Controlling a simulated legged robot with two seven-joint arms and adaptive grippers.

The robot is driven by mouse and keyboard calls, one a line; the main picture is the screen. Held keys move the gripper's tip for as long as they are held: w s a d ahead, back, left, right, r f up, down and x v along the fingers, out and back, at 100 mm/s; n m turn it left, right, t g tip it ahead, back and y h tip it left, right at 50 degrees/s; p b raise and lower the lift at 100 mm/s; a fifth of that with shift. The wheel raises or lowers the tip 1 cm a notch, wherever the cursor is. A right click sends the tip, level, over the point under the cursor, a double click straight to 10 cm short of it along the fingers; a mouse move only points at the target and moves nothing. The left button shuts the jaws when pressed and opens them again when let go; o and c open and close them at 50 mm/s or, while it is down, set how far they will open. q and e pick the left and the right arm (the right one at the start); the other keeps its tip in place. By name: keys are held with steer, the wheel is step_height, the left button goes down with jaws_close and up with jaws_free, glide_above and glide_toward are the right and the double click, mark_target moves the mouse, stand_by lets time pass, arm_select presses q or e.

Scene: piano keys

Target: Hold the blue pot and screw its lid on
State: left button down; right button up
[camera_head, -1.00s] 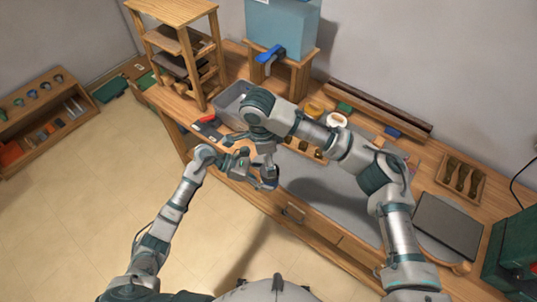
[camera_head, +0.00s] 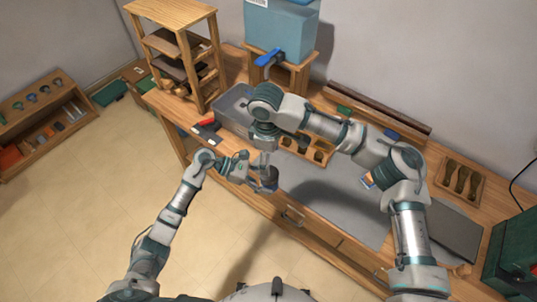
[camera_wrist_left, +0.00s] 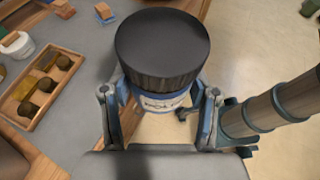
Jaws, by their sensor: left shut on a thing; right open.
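The blue pot (camera_wrist_left: 160,102) has a pale label with dark lettering. It stands between the two fingers of my left gripper (camera_wrist_left: 160,120), which is shut on it. A wide black ribbed lid (camera_wrist_left: 161,48) sits on top of the pot; I cannot tell how tightly it is screwed. In the head view the pot (camera_head: 267,180) is small and dark, held in front of the bench edge by my left gripper (camera_head: 257,178). My right gripper (camera_head: 265,161) is open and points down just above the lid. Its fingertips are too small to make out clearly.
The bench (camera_head: 340,253) has a grey mat (camera_head: 320,195). A wooden tray with round holes (camera_head: 305,148) lies behind the grippers, and a grey bin (camera_head: 232,108) stands back left. A blue tank (camera_head: 282,25) on a wooden stand is behind. The floor in front is clear.

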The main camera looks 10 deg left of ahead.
mark_target(269, 180)
steer(key=n, duration=0.5)
steer(key=shift+s+r+n, duration=0.1)
steer(key=shift+r+n, duration=0.15)
steer(key=shift+n, duration=0.05)
steer(key=n, duration=0.2)
steer(key=shift+r+n, duration=0.1)
steer(key=shift+n, duration=0.3)
steer(key=n, duration=0.5)
steer(key=shift+s+a+r+n, duration=0.15)
steer(key=shift+n, duration=0.25)
steer(key=shift+f, duration=4)
steer(key=shift+c, duration=0.2)
